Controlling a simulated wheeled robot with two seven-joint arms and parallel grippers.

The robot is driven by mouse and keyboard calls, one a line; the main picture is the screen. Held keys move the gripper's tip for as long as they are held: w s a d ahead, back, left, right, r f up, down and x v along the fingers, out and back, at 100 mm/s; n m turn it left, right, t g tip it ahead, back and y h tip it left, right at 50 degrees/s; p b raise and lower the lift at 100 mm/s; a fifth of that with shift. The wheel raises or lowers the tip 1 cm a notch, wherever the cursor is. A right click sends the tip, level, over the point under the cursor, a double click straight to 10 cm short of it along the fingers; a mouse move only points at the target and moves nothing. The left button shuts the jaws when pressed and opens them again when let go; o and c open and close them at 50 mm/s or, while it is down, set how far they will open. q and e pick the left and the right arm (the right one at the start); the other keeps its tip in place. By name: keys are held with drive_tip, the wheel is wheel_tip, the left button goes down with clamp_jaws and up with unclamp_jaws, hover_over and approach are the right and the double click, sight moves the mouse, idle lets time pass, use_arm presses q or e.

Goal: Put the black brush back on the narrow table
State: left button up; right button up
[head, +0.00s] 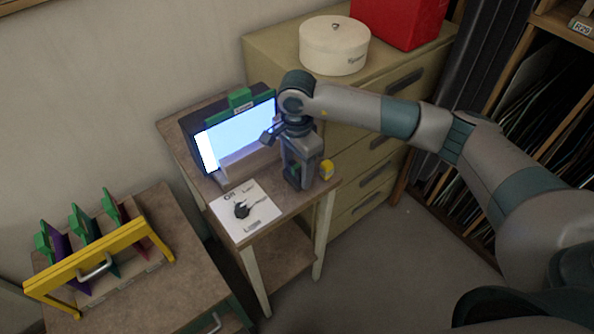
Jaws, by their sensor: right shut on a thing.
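My right gripper (298,180) points down over the front right part of the narrow table (272,227). It is shut on a small dark thing, mostly hidden by the fingers. I cannot tell whether this is the black brush. A white card (228,226) with printed words lies on the table to the left of the gripper. A dark brush-like shape (242,210) shows on the card; I cannot tell whether it is printed or a real thing. My left gripper is not in view.
A bright lit panel (240,132) with a green clip stands at the back of the narrow table. A yellow rack (88,265) stands at left. A drawer cabinet (280,55) carries a white round box (334,48).

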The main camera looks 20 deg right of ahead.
sight(297, 166)
drive_tip(key=shift+f+p, duration=0.3)
drive_tip(key=shift+f, duration=0.55)
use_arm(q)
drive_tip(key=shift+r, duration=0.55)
use_arm(e)
drive_tip(key=shift+f, duration=0.15)
drive_tip(key=o, duration=1.2)
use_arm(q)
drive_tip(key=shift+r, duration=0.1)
use_arm(e)
drive_tip(key=shift+r, duration=0.2)
wheel_tip(297, 166, up, 10)
drive_tip(key=b, duration=0.4)
drive_tip(key=shift+r+b, duration=0.1)
drive_tip(key=shift+b, duration=0.3)
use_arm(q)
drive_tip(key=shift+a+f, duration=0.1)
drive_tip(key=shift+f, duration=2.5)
use_arm(e)
drive_tip(key=shift+r, duration=0.75)
